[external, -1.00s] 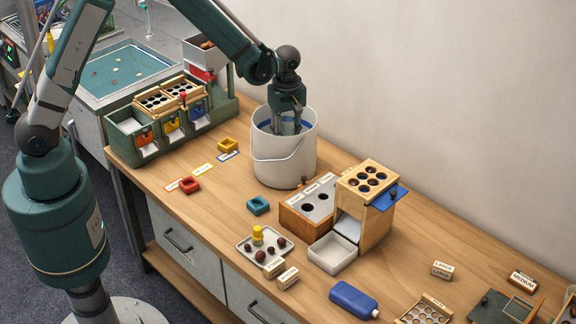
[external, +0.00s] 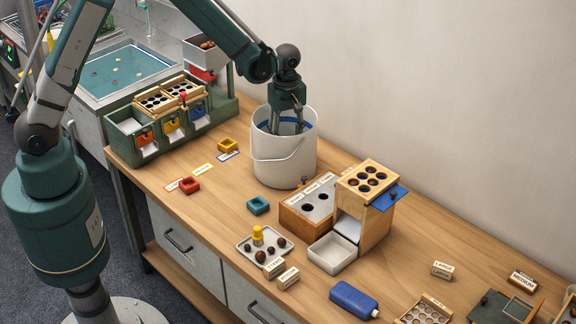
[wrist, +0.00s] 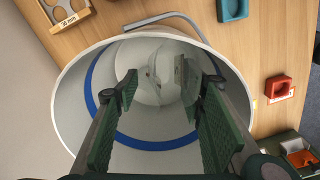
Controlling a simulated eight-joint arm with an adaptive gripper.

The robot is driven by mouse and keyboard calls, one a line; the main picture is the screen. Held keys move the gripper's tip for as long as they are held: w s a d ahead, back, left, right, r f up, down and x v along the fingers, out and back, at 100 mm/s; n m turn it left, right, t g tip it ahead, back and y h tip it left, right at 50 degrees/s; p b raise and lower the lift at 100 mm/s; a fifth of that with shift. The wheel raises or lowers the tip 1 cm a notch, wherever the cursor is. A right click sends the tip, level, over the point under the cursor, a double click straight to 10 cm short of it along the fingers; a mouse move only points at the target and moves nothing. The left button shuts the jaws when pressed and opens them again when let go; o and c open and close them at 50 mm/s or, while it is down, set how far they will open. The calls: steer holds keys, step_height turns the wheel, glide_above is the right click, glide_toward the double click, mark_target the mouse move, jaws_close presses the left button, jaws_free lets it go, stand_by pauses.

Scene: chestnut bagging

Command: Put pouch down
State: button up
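The white bucket (external: 284,160) stands upright on the wooden bench, with a blue band around its inside wall. My gripper (external: 286,128) points down into it, with its fingertips below the rim. In the wrist view my gripper (wrist: 168,85) has its fingers spread wide, with clear space between them. A pale, whitish shape, seemingly the pouch (wrist: 154,88), lies low in the bucket (wrist: 75,115) between and beyond the fingers. Its outline blends with the white floor, and a grey flap-like part beside the right finger is hard to make out. No finger visibly touches the pale shape.
The bucket wall surrounds my fingers. A green sorting rack (external: 172,120) stands to the left. A wooden box with holes (external: 308,205) and a taller wooden dispenser (external: 366,190) stand to the right.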

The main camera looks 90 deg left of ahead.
step_height(320, 180, up, 12)
steer(key=shift+r+p, duration=0.15)
steer(key=shift+p, duration=0.15)
stand_by(0.3)
stand_by(0.6)
steer(key=shift+d, duration=0.1)
steer(key=s+d+r+m+t, duration=0.2)
steer(key=s+d+r+m, duration=0.35)
steer(key=d+r, duration=0.3)
steer(key=s+d+r+m+t, duration=0.1)
steer(key=s+d+r+m, duration=0.45)
steer(key=d+r, duration=0.3)
steer(key=s+d+m+t, duration=0.2)
steer(key=s+d+m, duration=0.3)
steer(key=s, duration=0.4)
steer(key=s+d+r+m+t, duration=0.1)
steer(key=s+d+m+t, duration=0.1)
steer(key=s+d+m, duration=0.4)
steer(key=shift+s+d+r, duration=0.3)
steer(key=shift+s+d, duration=1)
steer(key=shift+s, duration=0.6)
